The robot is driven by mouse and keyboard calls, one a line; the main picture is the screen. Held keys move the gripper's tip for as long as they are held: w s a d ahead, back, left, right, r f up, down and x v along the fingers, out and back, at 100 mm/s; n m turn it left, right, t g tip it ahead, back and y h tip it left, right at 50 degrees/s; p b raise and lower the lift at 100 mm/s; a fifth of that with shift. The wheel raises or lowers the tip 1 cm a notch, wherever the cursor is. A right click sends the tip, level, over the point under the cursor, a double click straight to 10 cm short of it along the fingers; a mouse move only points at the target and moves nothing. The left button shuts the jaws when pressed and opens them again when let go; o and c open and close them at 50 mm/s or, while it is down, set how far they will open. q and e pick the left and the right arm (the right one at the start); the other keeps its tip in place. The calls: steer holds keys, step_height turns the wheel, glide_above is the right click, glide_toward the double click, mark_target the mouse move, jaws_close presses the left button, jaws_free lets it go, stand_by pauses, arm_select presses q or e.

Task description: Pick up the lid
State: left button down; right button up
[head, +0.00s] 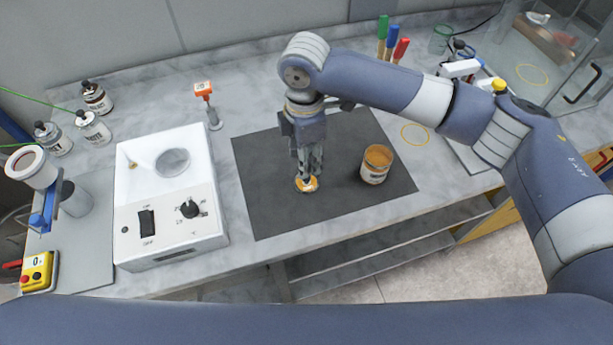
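The lid (306,184), small and round with orange and white on it, lies on or just above the dark mat (272,215). My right gripper (308,172) comes down over it from above, with its fingertips at the lid. The fingers look close together and partly cover the lid, so I cannot tell whether they grip it. An open jar (375,165) with an orange top and a pale label stands upright on the mat to the right of the gripper. My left gripper is not in view.
A white heating device (168,205) with a knob and switch stands left of the mat. Several dark-capped bottles (93,127) stand at the far left. An orange-topped tool (206,103) stands behind the mat. Colored-handled tools (391,38) and a glass enclosure (560,50) are at the back right.

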mark_target(306, 180)
steer(key=shift+w+f, duration=0.1)
steer(key=shift+f, duration=0.3)
steer(key=shift+w+f, duration=0.15)
steer(key=shift+f, duration=0.2)
steer(key=f, duration=0.1)
steer(key=f+p, duration=0.1)
steer(key=f, duration=0.1)
steer(key=f+p, duration=0.1)
steer(key=shift+s+d+f, duration=0.15)
steer(key=shift+s, duration=0.2)
steer(key=shift+f, duration=0.2)
steer(key=shift+w+f, duration=0.1)
steer(key=c, duration=0.9)
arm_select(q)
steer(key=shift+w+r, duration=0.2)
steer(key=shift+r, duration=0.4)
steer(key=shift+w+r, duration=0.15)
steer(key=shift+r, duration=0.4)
